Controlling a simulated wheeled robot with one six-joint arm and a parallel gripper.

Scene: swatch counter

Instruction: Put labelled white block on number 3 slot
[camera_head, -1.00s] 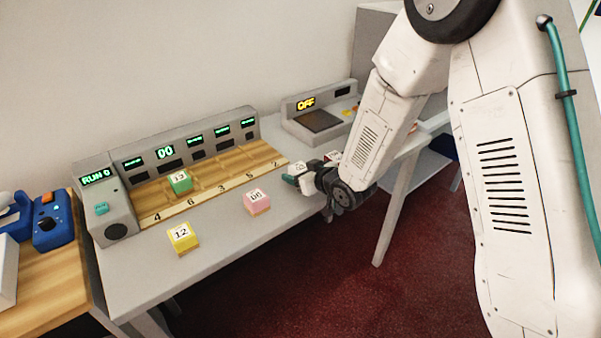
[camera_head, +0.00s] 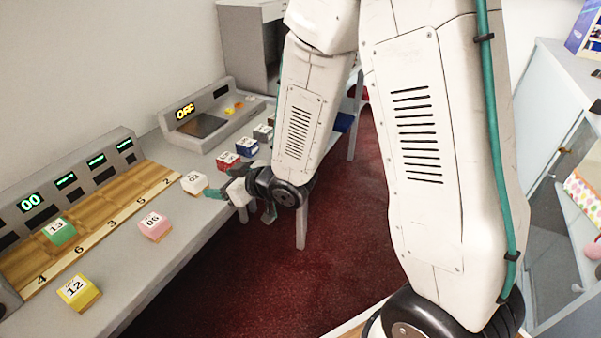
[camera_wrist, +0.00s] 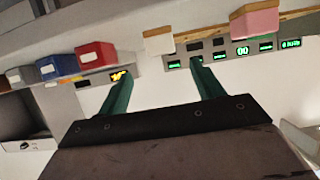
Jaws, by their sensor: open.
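The white block (camera_head: 195,183), labelled 03, stands on the grey counter near the right end of the slot board, just left of my gripper (camera_head: 240,203). In the wrist view, my gripper (camera_wrist: 160,68) is open and empty, its two teal fingers apart. The white block (camera_wrist: 158,41) shows beyond the fingertips, roughly between them and clear of both. The number 3 slot is marked by a printed 3 (camera_head: 112,223) on the front strip of the wooden board, between 6 and 5. That slot is empty.
A pink block (camera_head: 154,226) and a yellow block (camera_head: 78,291) stand on the counter before the board. Red (camera_head: 227,160), blue (camera_head: 247,146) and dark blocks stand right, near the device reading OFF (camera_head: 190,120).

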